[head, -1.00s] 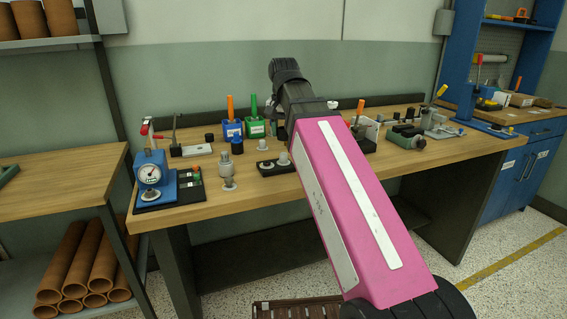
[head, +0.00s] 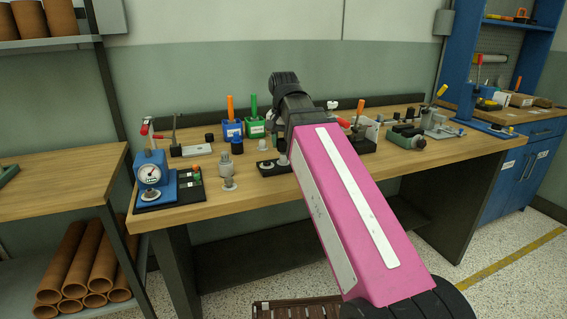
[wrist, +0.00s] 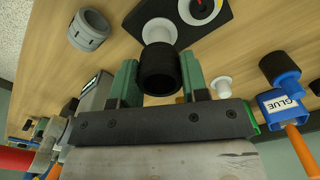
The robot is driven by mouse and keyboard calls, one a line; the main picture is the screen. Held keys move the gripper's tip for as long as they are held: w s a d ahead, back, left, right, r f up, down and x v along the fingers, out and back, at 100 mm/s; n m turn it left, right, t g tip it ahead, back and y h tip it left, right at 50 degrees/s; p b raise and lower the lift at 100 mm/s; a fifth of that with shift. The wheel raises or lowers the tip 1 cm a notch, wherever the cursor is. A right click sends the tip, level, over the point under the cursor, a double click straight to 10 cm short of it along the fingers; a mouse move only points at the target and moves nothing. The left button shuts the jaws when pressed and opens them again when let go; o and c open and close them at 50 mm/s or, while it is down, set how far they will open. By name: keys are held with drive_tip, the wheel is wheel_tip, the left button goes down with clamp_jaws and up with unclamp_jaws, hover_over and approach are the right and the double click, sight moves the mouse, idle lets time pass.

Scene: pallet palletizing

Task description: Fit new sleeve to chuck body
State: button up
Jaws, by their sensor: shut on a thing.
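My gripper (wrist: 159,86) has its two green fingers shut on a black sleeve (wrist: 160,72), whose dark open end faces the wrist camera. Just beyond the sleeve in that view, a white round post (wrist: 158,30) stands on a black plate; I cannot tell whether sleeve and post touch. The grey metal ring-like body, which looks like the chuck body (wrist: 89,30), stands apart at upper left. In the head view a grey cylindrical body (head: 223,149) stands left of the black plate (head: 272,170).
A blue glue box (wrist: 284,102) with an orange handle and a black cylinder (wrist: 278,67) lie right of the gripper. A white flanged piece (wrist: 220,85) is close to the right finger. A blue dial gauge (head: 150,173) stands at the bench's left end.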

sight(283, 153)
drive_tip(key=shift+f, duration=2.1)
idle(0.6)
drive_tip(key=o, duration=1)
